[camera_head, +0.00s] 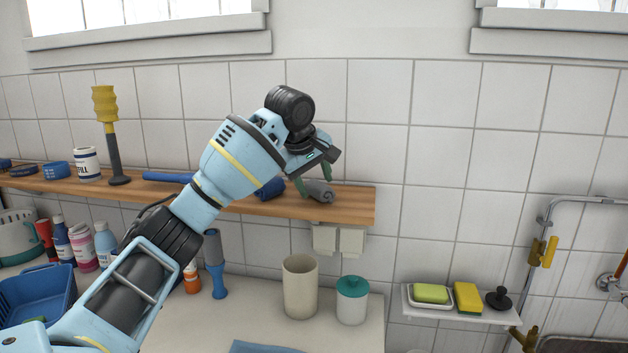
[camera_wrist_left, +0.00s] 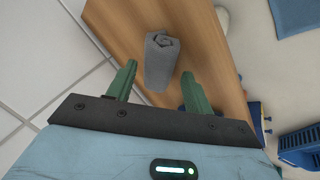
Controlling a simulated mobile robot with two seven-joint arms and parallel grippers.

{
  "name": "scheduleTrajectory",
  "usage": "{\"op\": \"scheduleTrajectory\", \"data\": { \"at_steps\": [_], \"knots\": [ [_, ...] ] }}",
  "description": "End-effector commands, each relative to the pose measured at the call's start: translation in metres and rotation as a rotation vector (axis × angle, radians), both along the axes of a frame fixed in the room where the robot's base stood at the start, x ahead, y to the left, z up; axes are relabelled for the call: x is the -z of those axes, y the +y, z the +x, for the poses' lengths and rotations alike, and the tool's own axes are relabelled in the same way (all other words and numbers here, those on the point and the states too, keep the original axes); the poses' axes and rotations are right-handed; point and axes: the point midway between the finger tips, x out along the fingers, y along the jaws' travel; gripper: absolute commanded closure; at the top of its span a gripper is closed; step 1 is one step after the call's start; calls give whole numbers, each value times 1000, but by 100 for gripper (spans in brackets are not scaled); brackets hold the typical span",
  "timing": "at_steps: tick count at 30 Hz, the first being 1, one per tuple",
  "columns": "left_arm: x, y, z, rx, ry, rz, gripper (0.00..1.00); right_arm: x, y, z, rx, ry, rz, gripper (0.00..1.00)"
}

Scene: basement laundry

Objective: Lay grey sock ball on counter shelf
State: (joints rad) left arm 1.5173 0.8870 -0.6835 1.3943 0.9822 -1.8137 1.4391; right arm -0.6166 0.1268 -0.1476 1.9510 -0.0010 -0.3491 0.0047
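The grey sock ball (camera_head: 320,191), a rolled grey bundle, lies on the wooden counter shelf (camera_head: 345,207) near its right end. In the left wrist view the sock ball (camera_wrist_left: 161,58) rests on the brown shelf surface (camera_wrist_left: 200,30). My left gripper (camera_head: 314,183) is just above and beside it, with green fingers spread. In the left wrist view the open fingers (camera_wrist_left: 159,74) have a gap on both sides of the sock ball's near end, and most of the sock ball lies beyond the tips. My right gripper is not in view.
A dark blue item (camera_head: 270,188) lies on the shelf just left of the gripper, partly hidden. A blue bar (camera_head: 168,178), a yellow-topped tool (camera_head: 106,120) and a white tin (camera_head: 87,164) are farther left. Below stand a beige cup (camera_head: 300,287) and a teal-lidded jar (camera_head: 352,300).

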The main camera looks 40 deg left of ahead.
Motion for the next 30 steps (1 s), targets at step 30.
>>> {"op": "scheduleTrajectory", "data": {
  "at_steps": [30],
  "knots": [
    [-85,-10,-47,-2,-3,2,35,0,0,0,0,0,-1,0]
  ]
}}
